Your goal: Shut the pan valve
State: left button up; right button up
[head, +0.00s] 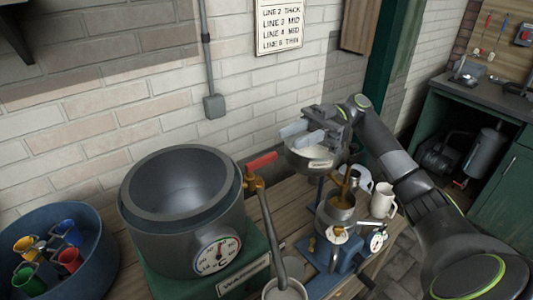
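A small steel pan (303,159) with a label plate stands above a blue base at the right end of the bench. A brown stream (346,184) runs down beside it into a steel cup (339,207). My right gripper (300,135) is over the pan's top, its two pale fingers apart and nothing clearly between them. The pan's valve cannot be made out; the gripper and pan may hide it. My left gripper is not in view.
A large dark pot (165,235) with a dial stands left of the pan. Its brass tap has a red handle (262,161) and a pipe (270,232) down to a pail. A white jug (383,200) stands right; a blue tub (95,270) with coloured cups is far left.

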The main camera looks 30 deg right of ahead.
aim_at(276, 154)
notch_tip(276, 154, down, 2)
jog(key=shift+w+f, duration=0.1)
jog(key=a+p, duration=0.1)
jog(key=a, duration=0.1)
jog(key=a+p, duration=0.1)
jog(key=a, duration=0.1)
jog(key=s+a+p, duration=0.1)
jog(key=a, duration=0.2)
jog(key=shift+f, duration=0.1)
jog(key=shift+a+f, duration=0.1)
jog(key=shift+a, duration=0.15)
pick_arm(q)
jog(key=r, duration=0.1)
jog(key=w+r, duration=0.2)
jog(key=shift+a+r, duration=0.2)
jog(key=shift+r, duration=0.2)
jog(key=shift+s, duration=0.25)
pick_arm(e)
grip_shut()
